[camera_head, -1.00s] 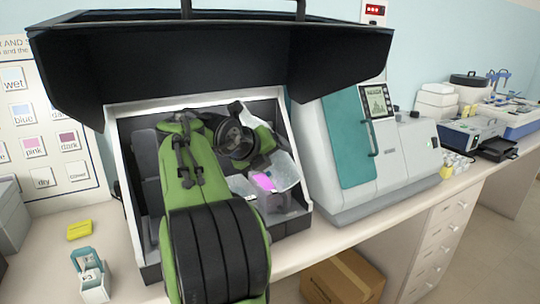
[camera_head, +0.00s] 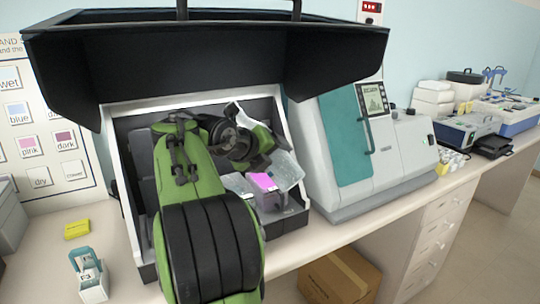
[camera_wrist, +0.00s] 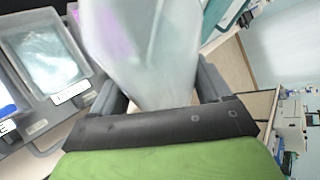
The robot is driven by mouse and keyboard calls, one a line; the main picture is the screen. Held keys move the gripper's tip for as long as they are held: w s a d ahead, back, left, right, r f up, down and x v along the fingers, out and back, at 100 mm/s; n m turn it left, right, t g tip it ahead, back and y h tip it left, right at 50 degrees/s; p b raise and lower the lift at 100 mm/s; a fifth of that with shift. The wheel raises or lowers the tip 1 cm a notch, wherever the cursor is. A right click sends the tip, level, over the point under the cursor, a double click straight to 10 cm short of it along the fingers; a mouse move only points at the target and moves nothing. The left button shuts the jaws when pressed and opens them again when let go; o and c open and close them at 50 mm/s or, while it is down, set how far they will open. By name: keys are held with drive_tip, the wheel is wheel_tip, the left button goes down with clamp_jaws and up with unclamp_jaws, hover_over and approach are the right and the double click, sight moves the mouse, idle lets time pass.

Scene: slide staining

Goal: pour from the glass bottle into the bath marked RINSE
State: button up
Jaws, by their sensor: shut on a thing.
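My gripper (camera_wrist: 160,88) is shut on the glass bottle (camera_wrist: 150,50), a clear, pale body that fills the space between the fingers in the wrist view. It looks tilted, and its far end is cut off by the top edge. In the head view, my arm hides the fingers. A bath with pale contents (camera_wrist: 45,58) stands left of the bottle in the wrist view, its white label (camera_wrist: 72,92) too small to read. A blue-filled bath (camera_wrist: 5,103) is cut off at the left edge. I cannot tell which bath is marked RINSE.
A pink-purple bath (camera_head: 262,182) and a clear, slanted shape (camera_head: 288,170) show inside the hooded station (camera_head: 210,60). The station's side walls and low dark hood are close around my arm. A teal-fronted machine (camera_head: 375,150) stands to the right.

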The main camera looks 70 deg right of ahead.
drive_tip(key=shift+s+r, duration=0.1)
idle(0.5)
drive_tip(key=shift+s+a+n+g, duration=0.1)
drive_tip(key=shift+s+n+g, duration=0.2)
drive_tip(key=shift+s+g, duration=0.1)
drive_tip(key=shift+f, duration=0.2)
idle(0.5)
drive_tip(key=shift+s+f+n+g+p, duration=0.2)
drive_tip(key=shift+s+n+g+p, duration=0.1)
drive_tip(key=shift+n+g+p, duration=0.1)
drive_tip(key=shift+a+f, duration=0.1)
idle(0.5)
drive_tip(key=shift+s+f+n+g, duration=0.2)
drive_tip(key=shift+s+n+g, duration=0.05)
drive_tip(key=shift+n+g, duration=0.05)
idle(0.8)
